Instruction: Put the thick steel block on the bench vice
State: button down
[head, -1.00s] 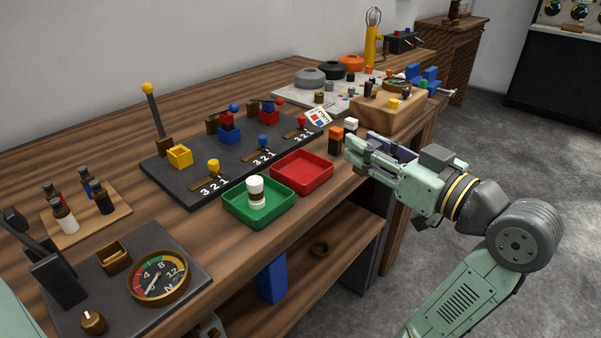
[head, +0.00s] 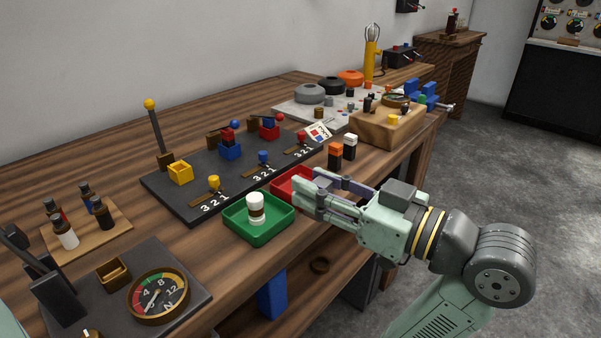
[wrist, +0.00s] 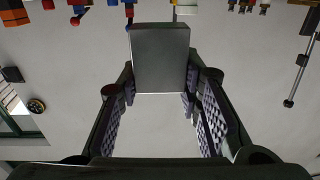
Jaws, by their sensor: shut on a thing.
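My gripper (head: 308,191) reaches over the red tray near the front edge of the bench in the head view. In the wrist view, a plain grey steel block (wrist: 160,58) is between the fingers of my gripper (wrist: 160,88), which are shut on it. The block's broad face shows there; its thickness cannot be told.
The green tray (head: 240,232) with a white-and-brown jar (head: 256,208) is left of my gripper. The red tray (head: 283,183) is partly covered by it. Orange and white-topped blocks (head: 335,155) and a wooden block (head: 385,132) with small parts stand towards the vice.

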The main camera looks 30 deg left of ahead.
jog(key=w+a, duration=0.2)
jog(key=w+a+p, duration=0.1)
jog(key=w+a, duration=0.4)
jog(key=a, duration=0.1)
jog(key=shift+w+a+f+p, duration=0.1)
jog(key=shift+w+f+p, duration=0.2)
jog(key=shift+w+f, duration=0.1)
jog(key=f, duration=0.1)
jog(key=a+f, duration=0.1)
jog(key=shift+w+f+p, duration=0.35)
jog(key=shift+p, duration=0.05)
jog(key=shift+d+f, duration=0.15)
jog(key=shift+f, duration=0.2)
jog(key=shift+f, duration=0.1)
jog(key=shift+f, duration=0.15)
jog(key=c, duration=1.2)
grip_release()
jog(key=shift+o, duration=0.2)
